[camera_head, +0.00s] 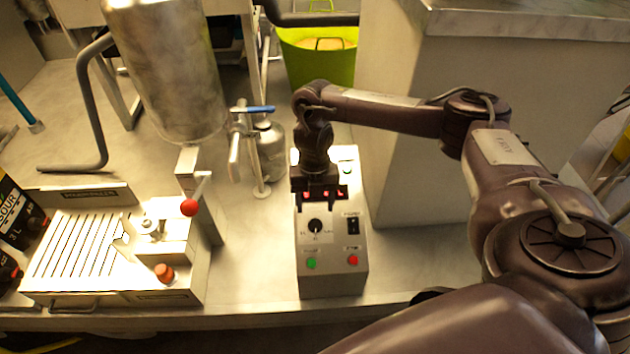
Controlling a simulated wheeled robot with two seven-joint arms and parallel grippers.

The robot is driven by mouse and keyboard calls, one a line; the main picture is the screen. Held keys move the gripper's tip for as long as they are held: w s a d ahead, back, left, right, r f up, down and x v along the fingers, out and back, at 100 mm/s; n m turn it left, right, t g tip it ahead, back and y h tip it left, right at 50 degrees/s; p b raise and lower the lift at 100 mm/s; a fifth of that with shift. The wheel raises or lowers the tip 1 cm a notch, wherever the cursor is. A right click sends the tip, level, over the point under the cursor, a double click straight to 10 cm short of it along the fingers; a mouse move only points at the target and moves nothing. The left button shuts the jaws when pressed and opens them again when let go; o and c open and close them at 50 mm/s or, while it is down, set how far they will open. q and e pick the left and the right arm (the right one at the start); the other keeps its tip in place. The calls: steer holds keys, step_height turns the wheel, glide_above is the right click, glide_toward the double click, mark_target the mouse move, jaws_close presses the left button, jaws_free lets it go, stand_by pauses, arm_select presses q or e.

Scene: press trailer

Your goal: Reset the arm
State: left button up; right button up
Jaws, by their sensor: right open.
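My right arm reaches in from the right and bends at the elbow. Its dark gripper (318,198) points down over the upper part of a grey control box (332,278). The gripper is open and I see nothing held in it. Red lights show at its fingers. Whether the fingers touch the box I cannot tell. The box has a black knob (315,226), a black switch (352,225), a green button (311,263) and a red button (352,260). My left gripper is not in view.
A slotted metal machine (85,250) with a red ball knob (189,207) stands left on the counter. A steel cylinder (165,65) and a blue-handled valve (252,109) stand behind. A green bucket (320,62) is at the back. Bare counter (250,260) lies between machine and box.

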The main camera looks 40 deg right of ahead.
steer(key=shift+w+d+r, duration=0.1)
steer(key=shift+r, duration=0.6)
